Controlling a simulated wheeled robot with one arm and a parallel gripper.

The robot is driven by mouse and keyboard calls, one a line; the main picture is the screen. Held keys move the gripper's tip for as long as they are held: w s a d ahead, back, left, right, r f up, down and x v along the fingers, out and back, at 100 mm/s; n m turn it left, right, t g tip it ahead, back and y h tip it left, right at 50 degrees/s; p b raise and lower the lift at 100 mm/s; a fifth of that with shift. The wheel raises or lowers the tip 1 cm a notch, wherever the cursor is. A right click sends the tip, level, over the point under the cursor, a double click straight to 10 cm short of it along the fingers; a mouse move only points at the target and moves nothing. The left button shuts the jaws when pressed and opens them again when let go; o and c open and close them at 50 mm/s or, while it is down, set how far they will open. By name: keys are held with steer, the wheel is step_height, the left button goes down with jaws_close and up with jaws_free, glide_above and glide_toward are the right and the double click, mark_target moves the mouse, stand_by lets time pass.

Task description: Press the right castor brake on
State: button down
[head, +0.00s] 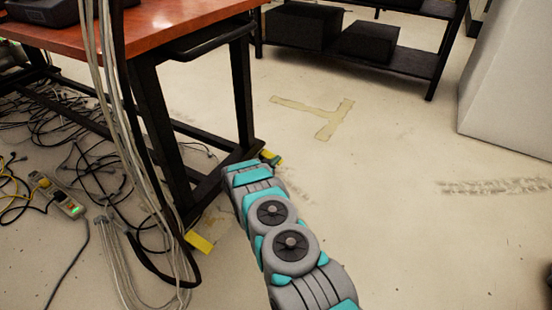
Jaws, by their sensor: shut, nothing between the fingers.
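Two small yellow pedals show at the feet of the orange-topped table. The right one (273,159) is at the foot of the far right leg, partly hidden behind the end of my arm. The left one (199,242) lies nearer, by the lower end of the near leg, and looks clear of my arm. My grey and teal arm reaches from the bottom edge up to the right pedal. My gripper's fingers are hidden behind the last arm link, so I cannot tell whether they touch the pedal. The castors themselves are not clearly visible.
The table (178,22) has black legs and a low frame. Grey and black cables (110,110) hang from it, and more tangle on the floor at left with a power strip (58,197). A black shelf (385,56) stands behind.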

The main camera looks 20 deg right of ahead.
steer(key=shift+d+f, duration=0.1)
steer(key=shift+f, duration=0.25)
stand_by(0.6)
steer(key=s+a+r+p, duration=0.2)
steer(key=s+a+r, duration=0.4)
steer(key=s, duration=0.1)
steer(key=shift+a, duration=0.4)
steer(key=shift+s, duration=0.1)
